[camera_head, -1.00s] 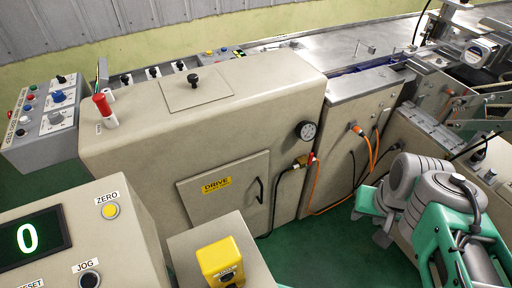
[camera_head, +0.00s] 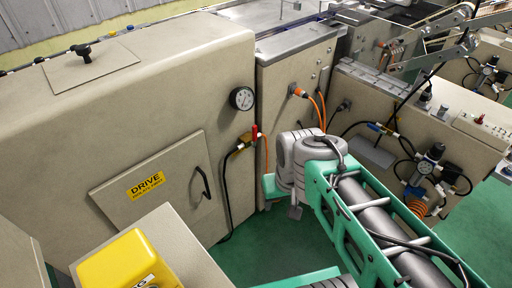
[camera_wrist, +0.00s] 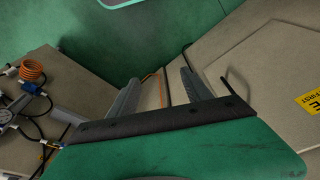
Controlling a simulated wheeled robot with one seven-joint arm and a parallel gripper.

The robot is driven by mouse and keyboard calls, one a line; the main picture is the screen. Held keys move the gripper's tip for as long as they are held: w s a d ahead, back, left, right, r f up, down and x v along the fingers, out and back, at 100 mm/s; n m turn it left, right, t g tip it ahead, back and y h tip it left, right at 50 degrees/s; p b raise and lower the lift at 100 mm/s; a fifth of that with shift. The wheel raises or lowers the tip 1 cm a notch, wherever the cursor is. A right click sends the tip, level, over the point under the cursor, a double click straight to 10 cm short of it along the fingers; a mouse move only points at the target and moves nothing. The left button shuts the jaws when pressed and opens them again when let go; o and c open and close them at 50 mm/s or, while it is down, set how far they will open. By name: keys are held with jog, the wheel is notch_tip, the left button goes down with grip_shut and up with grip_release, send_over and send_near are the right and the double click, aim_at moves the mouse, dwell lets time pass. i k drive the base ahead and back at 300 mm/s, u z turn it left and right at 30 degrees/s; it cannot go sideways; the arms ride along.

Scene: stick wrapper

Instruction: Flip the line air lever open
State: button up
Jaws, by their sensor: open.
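A small red lever (camera_head: 255,132) stands upright in the picture on a brass valve (camera_head: 242,146), below the round gauge (camera_head: 242,98) on the side of the drive cabinet. No label on it is readable. My arm reaches in from the lower right, and its wrist end is right of and a little below the red lever, apart from it in the picture. My gripper's fingers are not clear in the head view. In the wrist view my gripper (camera_wrist: 160,92) is open, with nothing between its fingers. I cannot make out the lever there.
The drive door handle (camera_head: 202,182) sticks out left of the valve, with a black hose between. Orange cables (camera_head: 318,108) hang from the narrow cabinet. A yellow box (camera_head: 128,262) stands in front. An air regulator (camera_head: 425,165) with hoses is at right. Green floor lies below.

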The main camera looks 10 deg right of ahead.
aim_at(255, 133)
jog(key=k, duration=0.5)
jog(key=z, duration=1.7)
jog(key=i, duration=1.05)
jog(key=u, duration=3.3)
jog(key=i, duration=0.5)
